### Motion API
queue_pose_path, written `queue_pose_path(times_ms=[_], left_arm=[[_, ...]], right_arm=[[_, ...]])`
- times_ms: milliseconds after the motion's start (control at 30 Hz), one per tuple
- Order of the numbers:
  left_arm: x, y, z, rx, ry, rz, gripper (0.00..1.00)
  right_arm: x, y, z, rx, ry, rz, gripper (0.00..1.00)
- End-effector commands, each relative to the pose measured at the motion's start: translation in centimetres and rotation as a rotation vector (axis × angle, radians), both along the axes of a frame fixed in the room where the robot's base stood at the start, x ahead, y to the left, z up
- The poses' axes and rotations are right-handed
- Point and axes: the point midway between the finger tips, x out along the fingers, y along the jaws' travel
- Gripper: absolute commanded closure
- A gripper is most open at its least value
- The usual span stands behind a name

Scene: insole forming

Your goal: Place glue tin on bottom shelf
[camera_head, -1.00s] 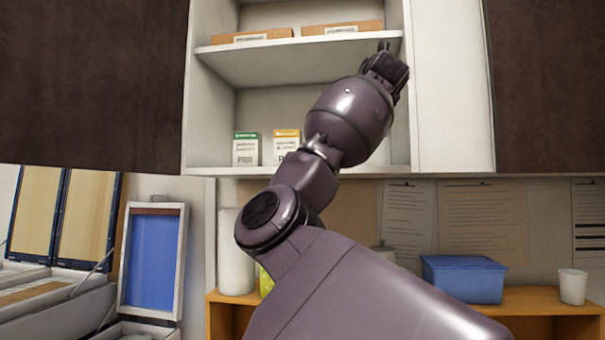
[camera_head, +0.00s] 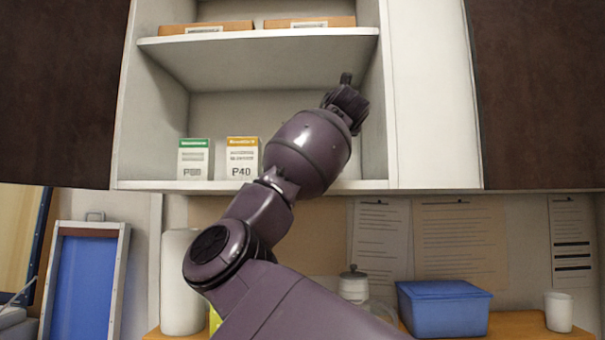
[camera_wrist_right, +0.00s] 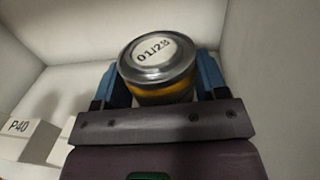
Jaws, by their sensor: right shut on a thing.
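The glue tin (camera_wrist_right: 157,58) has a silver rim, an amber side and a white lid label reading "01/23" in the right wrist view. My right gripper (camera_wrist_right: 158,84) is shut on it, with a blue finger on each side. I cannot tell whether the tin touches the shelf. My left gripper is not in view.
A green-topped box (camera_head: 193,160) and a yellow-topped P40 box (camera_head: 242,158) stand left of my arm on the bottom shelf. The upper shelf (camera_head: 260,40) holds flat brown boxes. Cabinet walls rise close by. Below are a blue bin (camera_head: 444,308) and a white cup (camera_head: 558,311).

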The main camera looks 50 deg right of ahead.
Motion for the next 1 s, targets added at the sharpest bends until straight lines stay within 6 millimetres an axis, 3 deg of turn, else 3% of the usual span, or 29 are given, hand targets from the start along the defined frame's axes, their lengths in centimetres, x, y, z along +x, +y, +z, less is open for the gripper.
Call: queue_pose_path(times_ms=[200, 433, 633, 1000], left_arm=[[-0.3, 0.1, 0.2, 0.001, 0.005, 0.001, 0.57], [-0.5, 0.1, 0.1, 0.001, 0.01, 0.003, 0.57], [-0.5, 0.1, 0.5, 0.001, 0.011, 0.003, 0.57], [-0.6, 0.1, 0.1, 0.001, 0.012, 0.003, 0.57]], right_arm=[[0.0, 0.0, -3.3, 0.0, 0.0, 0.0, 0.65], [0.0, 0.0, -4.7, 0.0, 0.0, -0.001, 0.65], [0.0, 0.0, -7.2, 0.0, 0.0, -0.001, 0.65], [0.0, 0.0, -7.8, -0.001, -0.001, 0.0, 0.65]])
